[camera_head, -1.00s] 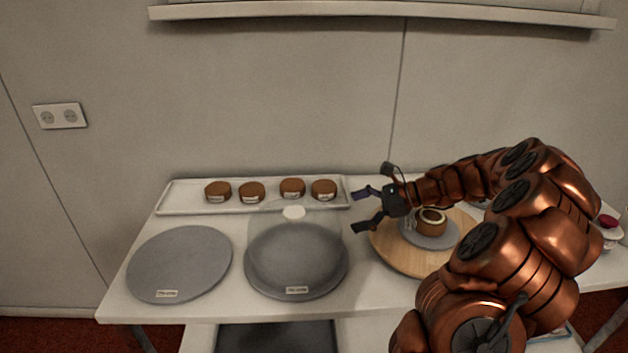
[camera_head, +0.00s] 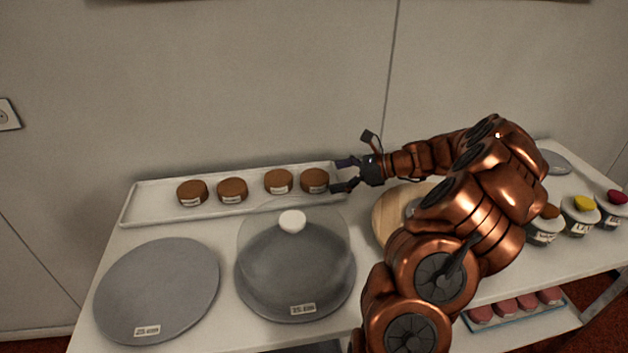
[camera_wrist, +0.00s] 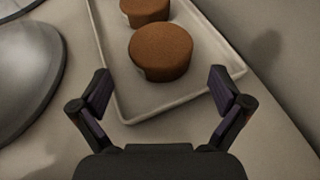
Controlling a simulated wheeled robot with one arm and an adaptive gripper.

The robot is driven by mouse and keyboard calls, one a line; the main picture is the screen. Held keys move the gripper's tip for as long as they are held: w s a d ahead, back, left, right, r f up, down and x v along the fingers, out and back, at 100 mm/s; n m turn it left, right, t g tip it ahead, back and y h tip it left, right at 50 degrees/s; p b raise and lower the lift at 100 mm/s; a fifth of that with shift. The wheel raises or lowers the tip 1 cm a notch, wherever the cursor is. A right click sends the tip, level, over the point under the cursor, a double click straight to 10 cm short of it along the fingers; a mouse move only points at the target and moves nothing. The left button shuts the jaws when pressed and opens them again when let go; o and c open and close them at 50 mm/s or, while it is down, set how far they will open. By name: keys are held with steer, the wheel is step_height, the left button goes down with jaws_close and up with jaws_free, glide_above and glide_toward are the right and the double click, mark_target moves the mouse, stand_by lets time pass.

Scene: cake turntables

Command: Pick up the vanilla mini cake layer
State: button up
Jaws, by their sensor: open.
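Several small brown cake layers stand in a row on a white tray (camera_head: 150,210). Their labels are too small to read, so I cannot tell which is vanilla. The rightmost cake layer (camera_head: 315,180) is closest to my gripper (camera_head: 343,174), which is at the tray's right end. In the wrist view, this cake layer (camera_wrist: 160,52) lies ahead, centred between the spread fingers of my gripper (camera_wrist: 161,82), beyond the near rim of the tray (camera_wrist: 150,113). The gripper is open and empty. A second cake layer (camera_wrist: 146,10) is partly cut off behind it.
A grey disc (camera_head: 155,290) and a clear dome (camera_head: 293,262) with a white knob stand in front of the tray. A wooden turntable (camera_head: 388,215) is partly hidden by my arm. Labelled jars (camera_head: 580,215) stand at the right. The wall is close behind the tray.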

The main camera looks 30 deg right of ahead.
mark_target(328, 177)
steer(key=x, duration=0.4)
steer(key=shift+w+a+f, duration=0.2)
steer(key=shift+w+f, duration=0.05)
steer(key=shift+w, duration=0.05)
steer(key=shift+c, duration=0.3)
steer(key=c, duration=1)
steer(key=shift+o, duration=0.2)
steer(key=shift+r, duration=0.15)
